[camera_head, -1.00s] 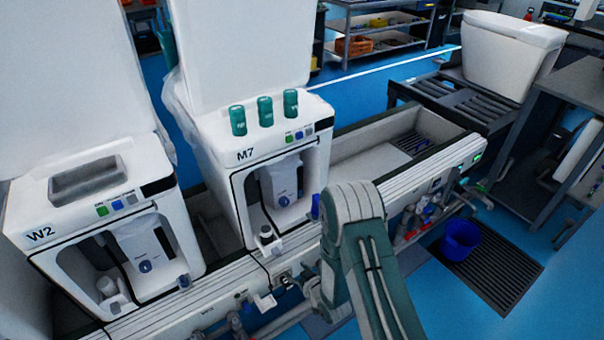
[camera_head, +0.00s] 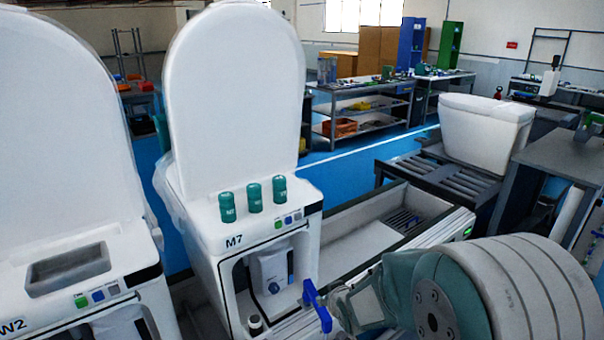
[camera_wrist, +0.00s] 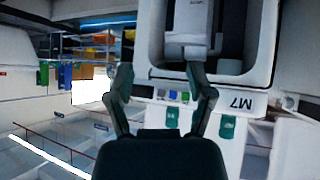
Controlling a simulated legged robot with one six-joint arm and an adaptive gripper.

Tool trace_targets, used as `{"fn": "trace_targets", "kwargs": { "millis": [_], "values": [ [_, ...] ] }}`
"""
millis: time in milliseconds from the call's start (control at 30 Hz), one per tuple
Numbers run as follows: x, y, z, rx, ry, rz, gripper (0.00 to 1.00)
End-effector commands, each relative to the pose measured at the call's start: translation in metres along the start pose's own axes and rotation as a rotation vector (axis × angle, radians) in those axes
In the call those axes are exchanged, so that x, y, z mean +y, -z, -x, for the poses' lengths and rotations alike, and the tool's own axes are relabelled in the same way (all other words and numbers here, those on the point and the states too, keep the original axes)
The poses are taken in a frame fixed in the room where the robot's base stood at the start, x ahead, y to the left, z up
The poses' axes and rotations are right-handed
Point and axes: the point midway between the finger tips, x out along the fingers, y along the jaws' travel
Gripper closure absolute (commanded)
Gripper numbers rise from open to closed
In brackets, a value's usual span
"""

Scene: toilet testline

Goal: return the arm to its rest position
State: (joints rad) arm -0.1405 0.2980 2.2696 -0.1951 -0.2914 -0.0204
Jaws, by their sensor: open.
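My arm (camera_head: 470,290) fills the lower right of the head view, with a large grey-and-teal joint close to the camera. My gripper (camera_wrist: 160,78) shows in the wrist view with its two dark fingers apart and nothing between them. In the head view I cannot make out the fingers. The wrist view is turned over: the white M7 unit (camera_wrist: 258,60) is beyond the fingers with its label upside down. I cannot tell the distance between them. In the head view the M7 unit (camera_head: 207,240) stands left of my arm.
Several green cylinders stand on the M7 unit, one of them here (camera_head: 253,197). The W2 unit (camera_head: 60,305) is at left. A blue part (camera_head: 317,306) shows beside my arm. A conveyor trough (camera_head: 350,215), a white tank (camera_head: 485,130) and shelves (camera_head: 350,125) lie behind.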

Motion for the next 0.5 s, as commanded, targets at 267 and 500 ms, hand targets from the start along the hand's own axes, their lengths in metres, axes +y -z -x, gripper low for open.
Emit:
{"fn": "trace_targets", "kwargs": {
  "millis": [267,500],
  "values": [
    [0.028,0.014,0.095,-0.103,-0.073,-0.082,0.31],
    [0.037,0.002,0.178,-0.196,-0.109,-0.163,0.31]
  ]
}}
